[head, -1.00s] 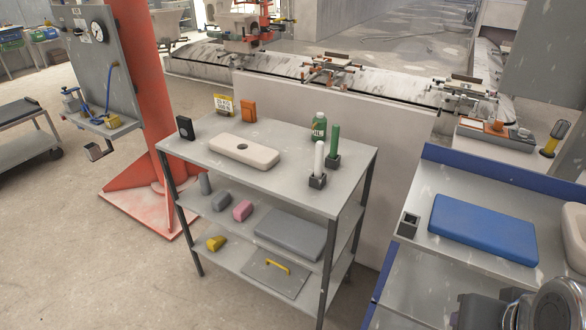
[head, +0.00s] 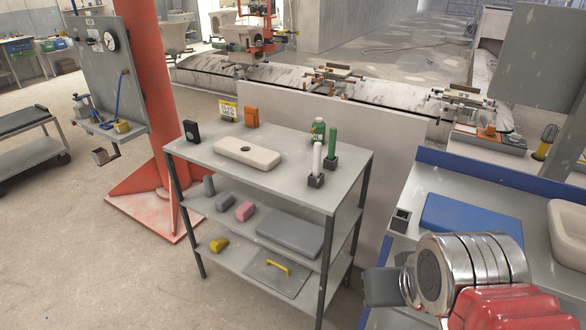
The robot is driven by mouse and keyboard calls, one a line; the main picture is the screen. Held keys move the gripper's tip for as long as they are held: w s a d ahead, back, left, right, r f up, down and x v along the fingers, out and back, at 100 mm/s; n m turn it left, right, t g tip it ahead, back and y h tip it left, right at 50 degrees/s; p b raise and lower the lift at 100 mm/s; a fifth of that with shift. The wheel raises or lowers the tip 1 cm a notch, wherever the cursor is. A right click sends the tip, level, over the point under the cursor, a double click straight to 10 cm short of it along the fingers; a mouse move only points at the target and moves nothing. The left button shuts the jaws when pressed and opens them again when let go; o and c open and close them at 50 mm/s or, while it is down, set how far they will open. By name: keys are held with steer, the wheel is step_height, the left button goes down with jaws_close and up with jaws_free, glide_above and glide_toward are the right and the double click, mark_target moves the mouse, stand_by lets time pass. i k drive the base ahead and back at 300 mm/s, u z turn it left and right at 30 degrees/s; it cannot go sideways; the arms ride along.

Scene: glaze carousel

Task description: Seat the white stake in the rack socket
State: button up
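The white stake (head: 317,158) stands upright in a small dark square block (head: 315,180) near the right end of the cart's top. A green stake (head: 332,144) stands in a similar dark block just behind it. Another small dark square holder (head: 400,220), seemingly empty, sits at the left edge of the blue-edged bench on the right. I cannot tell which holder is the rack socket. Part of my arm shows at the lower right, apart from the stake; no gripper fingers can be made out.
The bench (head: 435,189) bears a blue slab (head: 470,216). A low wall (head: 385,150) stands behind the cart.

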mark_target(526, 197)
steer(key=u, duration=0.25)
steer(key=k, duration=0.65)
steer(key=u, duration=0.65)
steer(key=i, duration=1)
steer(key=u, duration=0.35)
steer(key=i, duration=1.4)
steer(key=z, duration=0.85)
steer(key=i, duration=0.45)
steer(key=z, duration=0.35)
